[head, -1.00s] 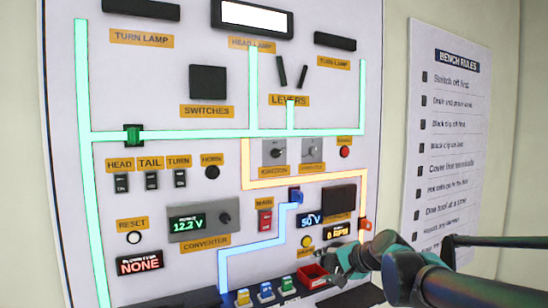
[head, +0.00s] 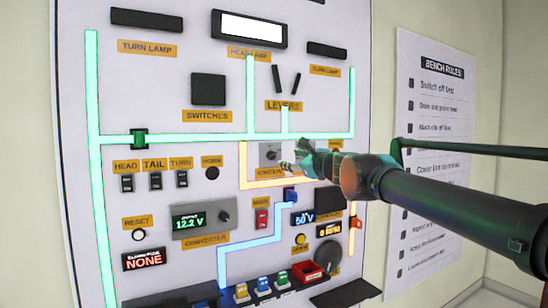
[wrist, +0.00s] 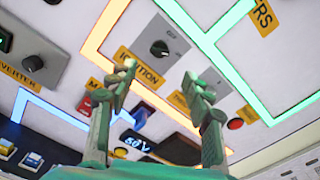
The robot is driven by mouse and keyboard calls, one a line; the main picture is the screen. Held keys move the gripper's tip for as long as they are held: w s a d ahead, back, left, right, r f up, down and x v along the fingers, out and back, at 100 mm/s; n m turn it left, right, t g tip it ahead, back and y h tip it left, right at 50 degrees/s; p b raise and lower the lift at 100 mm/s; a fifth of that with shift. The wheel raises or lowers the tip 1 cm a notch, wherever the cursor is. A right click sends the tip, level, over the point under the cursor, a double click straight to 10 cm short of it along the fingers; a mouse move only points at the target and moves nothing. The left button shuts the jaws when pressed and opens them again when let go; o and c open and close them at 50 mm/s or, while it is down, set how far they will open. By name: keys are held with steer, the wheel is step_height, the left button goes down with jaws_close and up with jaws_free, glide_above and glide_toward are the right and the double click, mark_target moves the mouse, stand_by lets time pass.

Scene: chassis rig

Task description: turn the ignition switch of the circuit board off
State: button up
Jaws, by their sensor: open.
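The ignition switch (head: 271,154) is a dark knob on a grey plate above its orange label, in the upright circuit board. In the wrist view the knob (wrist: 160,48) shows clearly, with the IGNITION label (wrist: 138,67) below it. Small marks on the plate are too small to read surely, so I cannot tell its setting. My gripper (head: 290,160) is just right of the switch in the head view. In the wrist view my open gripper (wrist: 158,75) has one finger on each side below the knob, with nothing between them. The fingers appear apart from the knob.
The neighbouring switch is hidden behind my gripper in the head view. A red main switch (head: 261,218), a blue clip (head: 290,194) and a 50 V display (head: 304,218) are below. A red tray (head: 306,272) stands at the bottom. The bench rules sheet (head: 440,150) hangs at right.

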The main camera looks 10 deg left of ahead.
mark_target(273, 156)
steer(key=x, duration=1.2)
steer(key=shift+w+a, duration=0.1)
steer(key=shift+w, duration=0.05)
steer(key=c, duration=1.1)
steer(key=shift+n, duration=0.4)
steer(key=n, duration=0.5)
steer(key=shift+f, duration=0.1)
steer(key=n, duration=0.6)
steer(key=shift+a+f, duration=0.1)
